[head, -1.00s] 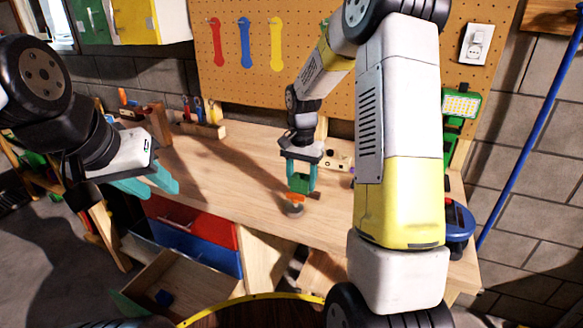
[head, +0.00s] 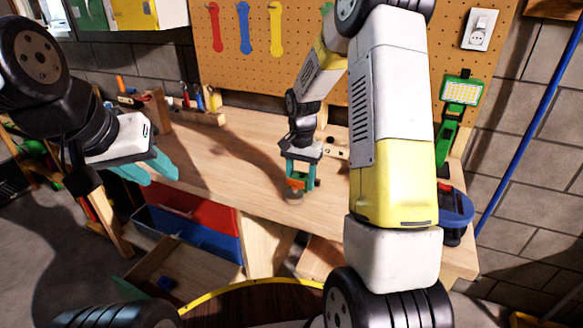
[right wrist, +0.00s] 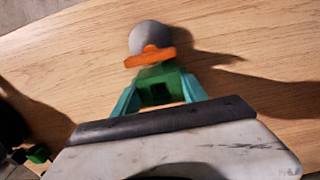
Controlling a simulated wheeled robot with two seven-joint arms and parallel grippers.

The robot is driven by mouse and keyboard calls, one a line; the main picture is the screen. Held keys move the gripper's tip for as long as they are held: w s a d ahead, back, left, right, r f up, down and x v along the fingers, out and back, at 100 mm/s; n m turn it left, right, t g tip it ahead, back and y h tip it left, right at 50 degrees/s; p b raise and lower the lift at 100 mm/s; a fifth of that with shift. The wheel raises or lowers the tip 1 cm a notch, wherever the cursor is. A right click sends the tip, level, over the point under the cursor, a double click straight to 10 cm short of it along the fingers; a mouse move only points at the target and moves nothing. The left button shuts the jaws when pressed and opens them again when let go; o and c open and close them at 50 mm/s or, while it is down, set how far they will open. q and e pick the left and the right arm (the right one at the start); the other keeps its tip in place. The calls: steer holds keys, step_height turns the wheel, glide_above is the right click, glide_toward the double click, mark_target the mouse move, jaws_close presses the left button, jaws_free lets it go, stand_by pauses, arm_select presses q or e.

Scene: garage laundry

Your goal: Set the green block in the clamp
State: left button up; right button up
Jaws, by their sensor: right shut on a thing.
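My right gripper (head: 301,186) is shut on the green block (right wrist: 160,86), which has a dark square opening facing the right wrist camera. The block is mostly hidden by the fingers in the head view. An orange bar (right wrist: 150,57) with a grey rounded piece (right wrist: 149,36), perhaps the clamp, is right at the block's far side. In the head view the orange bar (head: 297,184) and grey piece (head: 293,195) are near the bench's front edge, at the fingertips. I cannot tell whether the block sits in it. My left gripper (head: 160,178) is open and empty, left of the bench.
The wooden bench (head: 235,160) is mostly clear. Tools in a wooden rack (head: 203,117) stand at the back left. A work light (head: 460,92) and a blue rounded thing (head: 456,207) are at the right. An open drawer (head: 185,270) juts out below.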

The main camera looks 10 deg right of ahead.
steer(key=o, duration=1.5)
steer(key=shift+c, duration=0.2)
step_height(320, 180, up, 8)
